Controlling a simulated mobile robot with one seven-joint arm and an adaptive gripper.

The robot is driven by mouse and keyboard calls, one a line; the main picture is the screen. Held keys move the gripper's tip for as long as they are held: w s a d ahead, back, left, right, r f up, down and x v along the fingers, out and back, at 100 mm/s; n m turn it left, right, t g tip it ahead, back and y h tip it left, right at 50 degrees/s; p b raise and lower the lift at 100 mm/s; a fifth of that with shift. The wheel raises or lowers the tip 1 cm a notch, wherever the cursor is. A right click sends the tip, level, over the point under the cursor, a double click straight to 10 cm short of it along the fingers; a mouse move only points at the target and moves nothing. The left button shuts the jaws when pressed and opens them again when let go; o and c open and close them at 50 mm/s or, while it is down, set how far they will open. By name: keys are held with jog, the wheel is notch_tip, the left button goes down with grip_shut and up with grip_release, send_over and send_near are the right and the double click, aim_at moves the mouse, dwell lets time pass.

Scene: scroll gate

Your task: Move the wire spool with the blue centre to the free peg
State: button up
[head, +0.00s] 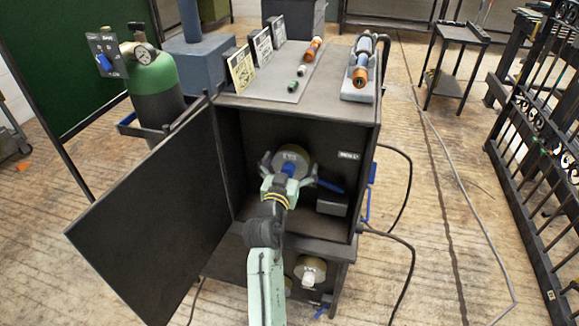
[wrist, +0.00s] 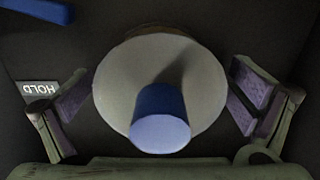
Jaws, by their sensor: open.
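The wire spool with the blue centre (head: 291,154) is inside the dark cabinet, its pale round face towards me. In the wrist view the spool (wrist: 125,85) fills the middle, and its blue centre (wrist: 160,120) sticks out towards the camera. My gripper (head: 289,166) is open, reaching into the cabinet. Its fingers stand left and right of the spool, with a gap on each side in the wrist view. A blue rod (head: 330,186) shows right of and below the spool; I cannot tell whether it is a peg. No bare peg is clearly visible.
The cabinet door (head: 150,225) hangs open at left. A "HOLD" label (wrist: 40,88) is on the back wall. A dark box (head: 332,204) sits at the cabinet's lower right. A spool with a white centre (head: 310,269) is below.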

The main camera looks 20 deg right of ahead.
jog(key=c, duration=2)
jog(key=o, duration=1.4)
jog(key=shift+c, duration=0.2)
jog(key=c, duration=0.9)
jog(key=shift+r, duration=0.2)
jog(key=shift+c, duration=0.7)
jog(key=shift+s+a, duration=0.1)
jog(key=shift+a, duration=0.05)
jog(key=b+v, duration=0.1)
jog(key=v, duration=0.6)
jog(key=shift+s+a+b, duration=0.15)
jog(key=shift+s+b, duration=0.05)
jog(key=shift+b, duration=0.2)
jog(key=shift+s, duration=0.1)
